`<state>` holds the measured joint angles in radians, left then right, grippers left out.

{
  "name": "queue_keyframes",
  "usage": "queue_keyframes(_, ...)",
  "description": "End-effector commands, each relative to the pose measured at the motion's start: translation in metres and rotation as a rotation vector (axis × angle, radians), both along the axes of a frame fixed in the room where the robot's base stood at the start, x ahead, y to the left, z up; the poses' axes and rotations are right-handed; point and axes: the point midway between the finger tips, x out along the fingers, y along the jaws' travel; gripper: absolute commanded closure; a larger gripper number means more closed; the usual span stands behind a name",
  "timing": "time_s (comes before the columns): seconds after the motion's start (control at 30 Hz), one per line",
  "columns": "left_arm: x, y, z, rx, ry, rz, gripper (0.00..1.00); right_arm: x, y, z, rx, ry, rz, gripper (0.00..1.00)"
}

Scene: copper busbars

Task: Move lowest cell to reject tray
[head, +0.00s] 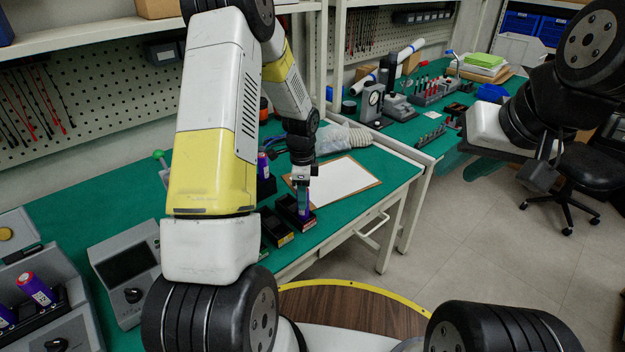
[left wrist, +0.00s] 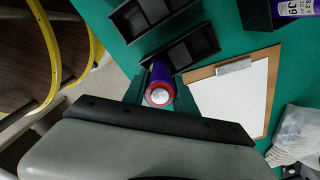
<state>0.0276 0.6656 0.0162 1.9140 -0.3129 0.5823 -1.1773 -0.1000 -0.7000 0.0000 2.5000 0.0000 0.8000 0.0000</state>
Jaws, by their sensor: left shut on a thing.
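My left gripper (head: 303,194) is shut on a purple cell (head: 304,208), held upright at the black tray with a reddish label (head: 309,224). In the left wrist view the cell (left wrist: 160,80) shows its pale end and red rim between the fingers, beside the tray (left wrist: 190,48). I cannot tell whether the cell touches the tray floor. Another purple cell (head: 262,166) stands in a black holder behind. Two more purple cells, one of them (head: 38,289) clear to see, lie in a grey device at far left. My right gripper (head: 541,177) hangs over the floor at right, its jaws unclear.
A black tray with a yellow label (head: 276,230) sits just left of the reddish-labelled one. A grey meter (head: 128,264) stands at left on the green bench.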

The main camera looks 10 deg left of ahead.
Motion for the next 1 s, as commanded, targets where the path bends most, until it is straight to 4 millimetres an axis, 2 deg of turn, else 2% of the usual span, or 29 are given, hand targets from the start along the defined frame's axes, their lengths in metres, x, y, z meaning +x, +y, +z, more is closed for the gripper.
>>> queue_keyframes(1.0,0.000,0.000,-0.011,0.000,-0.001,0.000,1.00,0.000,0.000,0.000,0.000,0.000,0.000,0.67)
